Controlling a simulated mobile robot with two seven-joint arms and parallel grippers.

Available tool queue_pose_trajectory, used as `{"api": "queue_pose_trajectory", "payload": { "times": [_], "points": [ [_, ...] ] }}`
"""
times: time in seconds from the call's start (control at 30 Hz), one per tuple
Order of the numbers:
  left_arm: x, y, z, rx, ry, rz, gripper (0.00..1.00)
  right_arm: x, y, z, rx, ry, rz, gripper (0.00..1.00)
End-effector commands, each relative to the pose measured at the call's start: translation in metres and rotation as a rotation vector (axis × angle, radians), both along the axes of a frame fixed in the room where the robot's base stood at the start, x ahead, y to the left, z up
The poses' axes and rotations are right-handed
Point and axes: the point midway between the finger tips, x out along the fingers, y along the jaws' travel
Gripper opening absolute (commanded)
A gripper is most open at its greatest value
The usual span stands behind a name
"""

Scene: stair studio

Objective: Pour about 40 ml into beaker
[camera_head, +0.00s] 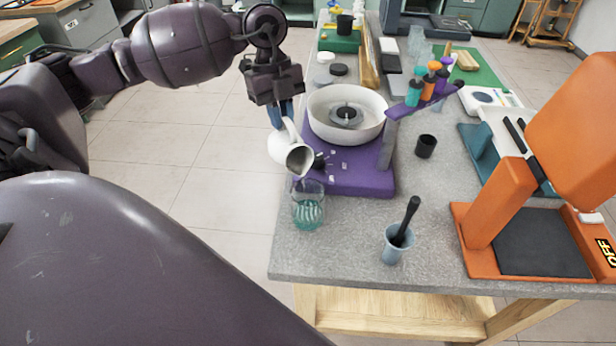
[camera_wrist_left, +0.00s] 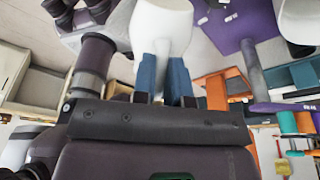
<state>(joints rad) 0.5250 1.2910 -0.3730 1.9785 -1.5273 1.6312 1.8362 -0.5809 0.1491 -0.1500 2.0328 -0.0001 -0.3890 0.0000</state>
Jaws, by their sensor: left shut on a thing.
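My left gripper (camera_head: 281,114) is shut on a white pitcher (camera_head: 284,146) and holds it above the table's left edge. The pitcher is tilted, its dark mouth facing down and right over the glass beaker (camera_head: 308,206). The beaker stands upright near the table edge and looks teal, with white streaks on its lower part; I cannot tell its liquid level. No clear stream shows between them. In the left wrist view, the blue fingers (camera_wrist_left: 163,78) close on the white pitcher (camera_wrist_left: 160,28). My right gripper is not in view.
A purple stand (camera_head: 362,180) with a white bowl (camera_head: 325,100) is right behind the beaker. A mortar with a dark pestle (camera_head: 396,244) stands to the right, a black cup (camera_head: 426,146) farther back. An orange device (camera_head: 498,205) fills the right side. Grey table surface is free around the mortar.

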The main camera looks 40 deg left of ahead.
Motion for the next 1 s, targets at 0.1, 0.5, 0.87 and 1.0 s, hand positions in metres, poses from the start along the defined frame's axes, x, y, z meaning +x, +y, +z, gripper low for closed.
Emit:
{"api": "queue_pose_trajectory", "payload": {
  "times": [0.1, 0.5, 0.87, 1.0],
  "points": [
    [0.002, 0.008, -0.007, -0.109, 0.043, 0.009, 0.00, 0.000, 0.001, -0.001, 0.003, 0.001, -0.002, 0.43],
    [0.008, 0.023, -0.008, -0.365, 0.129, 0.007, 0.00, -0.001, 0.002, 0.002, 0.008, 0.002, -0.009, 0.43],
    [0.010, 0.027, -0.025, -0.531, 0.198, 0.010, 0.00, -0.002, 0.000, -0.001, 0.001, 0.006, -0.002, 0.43],
    [0.010, 0.027, -0.024, -0.556, 0.208, 0.008, 0.00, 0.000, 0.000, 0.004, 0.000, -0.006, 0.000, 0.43]
  ]
}}
